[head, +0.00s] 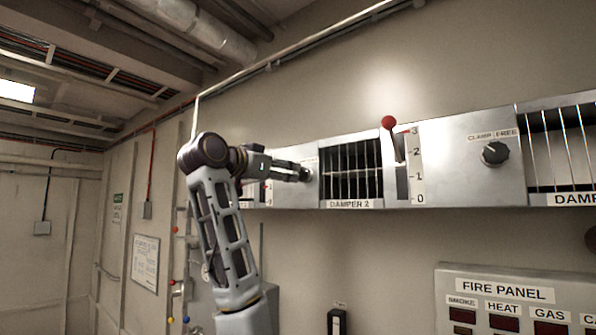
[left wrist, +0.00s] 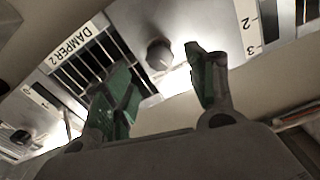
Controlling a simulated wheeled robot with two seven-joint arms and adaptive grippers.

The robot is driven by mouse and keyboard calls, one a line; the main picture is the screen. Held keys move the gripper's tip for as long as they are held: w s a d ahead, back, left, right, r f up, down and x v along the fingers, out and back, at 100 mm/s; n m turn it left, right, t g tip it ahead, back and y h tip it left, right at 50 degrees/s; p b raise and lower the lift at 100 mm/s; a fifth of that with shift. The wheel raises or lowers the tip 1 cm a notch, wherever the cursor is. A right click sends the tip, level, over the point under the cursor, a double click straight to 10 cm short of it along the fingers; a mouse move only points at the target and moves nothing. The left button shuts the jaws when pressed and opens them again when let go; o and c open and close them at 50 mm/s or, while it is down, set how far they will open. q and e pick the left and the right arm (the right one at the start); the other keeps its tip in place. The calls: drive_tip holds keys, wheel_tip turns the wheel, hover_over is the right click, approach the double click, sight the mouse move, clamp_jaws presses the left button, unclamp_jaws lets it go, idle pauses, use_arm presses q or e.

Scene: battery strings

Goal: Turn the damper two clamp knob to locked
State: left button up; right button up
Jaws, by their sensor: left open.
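The damper two clamp knob (left wrist: 158,55) is a dark round knob on the metal panel, beside the grille labelled DAMPER 2 (left wrist: 80,45). In the left wrist view my left gripper (left wrist: 163,82) is open, its green-padded fingers apart, with the knob showing in the gap just beyond the tips. I cannot tell whether either finger touches it. In the head view the left gripper (head: 290,171) reaches the panel left of the damper two grille (head: 350,168) and mostly hides the knob. The clamp label there is too small to read. My right gripper is not in view.
A red-ball lever (head: 388,122) with a 0–3 scale projects right of the damper two grille. Another clamp knob (head: 495,153), labelled CLAMP FREE, sits farther right. A fire panel (head: 510,290) is below right. The wall between is mostly clear.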

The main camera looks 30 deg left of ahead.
sight(297, 173)
use_arm(q)
drive_tip(key=w+p, duration=0.1)
drive_tip(key=w, duration=0.4)
drive_tip(key=shift+w+d+r+p, duration=0.1)
drive_tip(key=shift+w+d+p, duration=0.1)
drive_tip(key=shift+p, duration=0.2)
drive_tip(key=shift+w, duration=0.95)
drive_tip(key=shift+c, duration=0.6)
drive_tip(key=c, duration=0.9)
